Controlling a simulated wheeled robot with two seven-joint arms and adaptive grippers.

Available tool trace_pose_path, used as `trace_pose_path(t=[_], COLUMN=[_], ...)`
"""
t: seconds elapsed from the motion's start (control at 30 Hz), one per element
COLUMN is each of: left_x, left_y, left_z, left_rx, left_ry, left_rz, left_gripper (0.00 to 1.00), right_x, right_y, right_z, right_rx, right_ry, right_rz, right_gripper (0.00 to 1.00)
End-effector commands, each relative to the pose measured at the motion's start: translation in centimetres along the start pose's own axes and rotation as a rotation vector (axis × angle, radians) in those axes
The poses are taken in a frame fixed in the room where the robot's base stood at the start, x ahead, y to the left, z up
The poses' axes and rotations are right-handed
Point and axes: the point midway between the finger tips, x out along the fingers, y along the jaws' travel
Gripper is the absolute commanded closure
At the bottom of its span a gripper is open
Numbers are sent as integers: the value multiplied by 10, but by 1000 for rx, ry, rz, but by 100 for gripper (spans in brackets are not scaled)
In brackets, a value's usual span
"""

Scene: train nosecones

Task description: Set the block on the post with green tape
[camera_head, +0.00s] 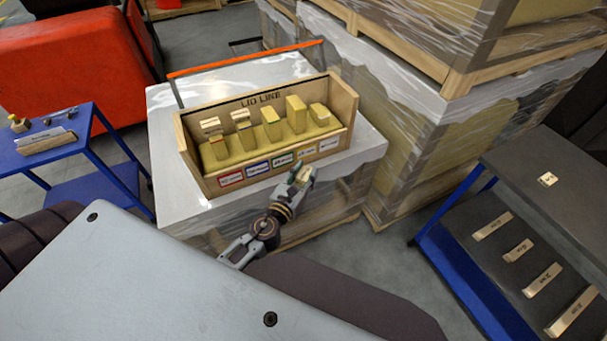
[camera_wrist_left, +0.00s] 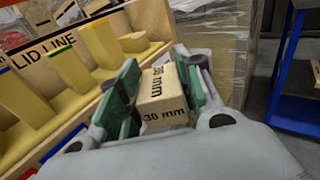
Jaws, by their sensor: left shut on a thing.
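My left gripper (camera_head: 302,176) is in front of the right half of the wooden LID LINE box (camera_head: 188,152). In the left wrist view its green-padded fingers (camera_wrist_left: 158,92) are shut on a wooden block (camera_wrist_left: 162,98) marked 30 mm, held clear of the posts. The box holds a row of yellow posts of differing heights. The third post from the left (camera_head: 271,123), behind the green label (camera_head: 283,160), has a bare top; its tape is too small to make out surely in the head view. The two leftmost posts carry pale blocks (camera_head: 210,123). My right gripper is out of view.
The box stands on a wrapped pallet stack (camera_head: 180,210). A blue cart (camera_head: 60,155) is at the left. A dark shelf unit (camera_head: 545,175) at the right holds a small block (camera_head: 547,179) and several labelled strips. Tall wrapped pallets (camera_head: 425,120) stand behind.

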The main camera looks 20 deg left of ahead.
Motion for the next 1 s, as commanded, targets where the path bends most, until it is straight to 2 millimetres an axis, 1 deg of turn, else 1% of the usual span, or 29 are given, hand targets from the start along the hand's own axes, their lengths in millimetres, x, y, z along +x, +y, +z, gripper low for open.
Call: trace_pose_path(t=[0.2, 1.0], left_x=[-1, -3], left_y=[-7, -34], left_z=[12, 51], left_rx=[4, 11], left_ry=[-7, -9], left_rz=[-36, -158], left_gripper=[90, 90], right_x=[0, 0], right_y=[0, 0], right_z=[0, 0], right_rx=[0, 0], right_ry=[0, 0], right_rz=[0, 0], right_gripper=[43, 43])
